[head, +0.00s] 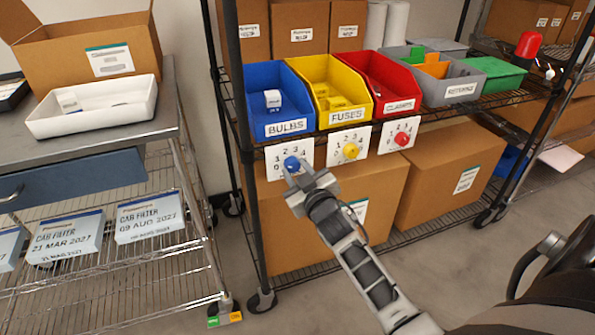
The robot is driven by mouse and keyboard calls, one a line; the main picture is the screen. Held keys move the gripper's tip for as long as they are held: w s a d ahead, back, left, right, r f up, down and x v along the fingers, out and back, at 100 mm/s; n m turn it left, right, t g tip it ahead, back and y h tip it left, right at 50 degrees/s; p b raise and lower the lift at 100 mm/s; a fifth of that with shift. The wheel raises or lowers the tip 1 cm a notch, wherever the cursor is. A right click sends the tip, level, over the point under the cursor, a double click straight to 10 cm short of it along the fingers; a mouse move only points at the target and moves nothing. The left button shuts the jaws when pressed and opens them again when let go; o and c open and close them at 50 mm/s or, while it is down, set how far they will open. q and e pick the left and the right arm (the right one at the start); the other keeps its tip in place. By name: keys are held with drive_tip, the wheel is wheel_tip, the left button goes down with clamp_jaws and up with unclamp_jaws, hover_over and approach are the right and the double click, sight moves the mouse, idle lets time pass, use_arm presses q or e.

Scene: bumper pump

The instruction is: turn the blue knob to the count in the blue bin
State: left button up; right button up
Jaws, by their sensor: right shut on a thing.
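The blue bin (282,106), labelled BULBS, stands on the shelf; one small white and blue box (273,99) shows inside it. The blue knob (291,163) sits on a white dial card (303,157) under the bin, with the digits 0 to 4 around it. My right gripper (296,175) is at the blue knob, its fingers shut on it. The gripper hides the lower part of the knob and card, and I cannot tell which digit the knob points to. My left gripper is not in view.
A yellow FUSES bin (332,95) with a yellow knob (351,150) and a red bin (385,85) with a red knob (402,138) stand to the right. A cart with a white tray (95,108) is at left. Cardboard boxes (440,170) fill the lower shelf.

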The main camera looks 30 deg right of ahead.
drive_tip(key=o, duration=1)
drive_tip(key=shift+c, duration=0.2)
use_arm(q)
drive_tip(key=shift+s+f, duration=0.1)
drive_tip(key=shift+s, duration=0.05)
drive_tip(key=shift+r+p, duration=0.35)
drive_tip(key=shift+p, duration=0.3)
use_arm(e)
drive_tip(key=s+a, duration=0.3)
drive_tip(key=s, duration=1.2)
drive_tip(key=shift+s+r, duration=0.3)
